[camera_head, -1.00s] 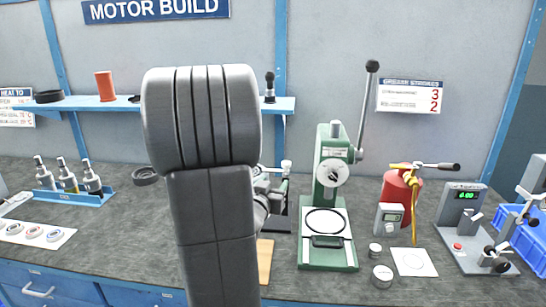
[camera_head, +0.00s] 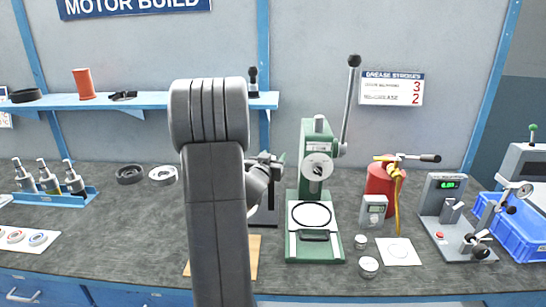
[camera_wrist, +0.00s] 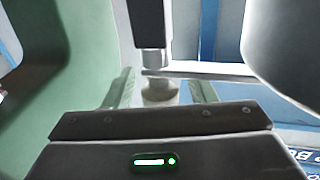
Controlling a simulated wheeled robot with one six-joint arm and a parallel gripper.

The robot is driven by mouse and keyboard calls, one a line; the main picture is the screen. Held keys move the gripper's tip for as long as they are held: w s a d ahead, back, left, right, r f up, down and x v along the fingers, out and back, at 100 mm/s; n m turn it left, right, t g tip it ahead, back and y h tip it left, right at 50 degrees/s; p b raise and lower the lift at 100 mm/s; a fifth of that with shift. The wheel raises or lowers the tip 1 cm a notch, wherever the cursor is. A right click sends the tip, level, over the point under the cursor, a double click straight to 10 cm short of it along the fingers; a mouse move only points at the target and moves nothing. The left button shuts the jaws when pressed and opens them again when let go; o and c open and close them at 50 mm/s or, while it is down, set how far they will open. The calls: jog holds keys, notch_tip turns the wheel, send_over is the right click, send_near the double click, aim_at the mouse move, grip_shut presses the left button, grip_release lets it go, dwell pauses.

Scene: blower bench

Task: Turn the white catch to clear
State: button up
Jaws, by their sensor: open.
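My gripper (camera_wrist: 162,76) shows in the wrist view with its two short fingers apart and nothing clamped. A pale, rounded knob (camera_wrist: 160,91) sits between the fingers, under the silver end of a dark rod (camera_wrist: 151,28). It may be the white catch, but its setting cannot be read. In the head view my arm covers much of a dark and green fixture (camera_head: 268,214) left of the green press. The catch cannot be made out there, and my fingertips cannot be told apart from the fixture.
The green lever press (camera_head: 317,180) stands close to the right of my arm. A shelf (camera_head: 160,101) runs behind.

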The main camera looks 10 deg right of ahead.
jog(key=shift+w+d, duration=0.15)
jog(key=shift+w, duration=0.05)
grip_shut()
jog(key=shift+r+m+g+h+p, duration=0.35)
jog(key=shift+h+p, duration=0.25)
jog(key=shift+p, duration=0.25)
jog(key=m+g+h+p, duration=0.2)
jog(key=p, duration=0.1)
jog(key=m+g+h+p, duration=0.1)
jog(key=m+g+h, duration=0.1)
jog(key=shift+s+d+f, duration=0.25)
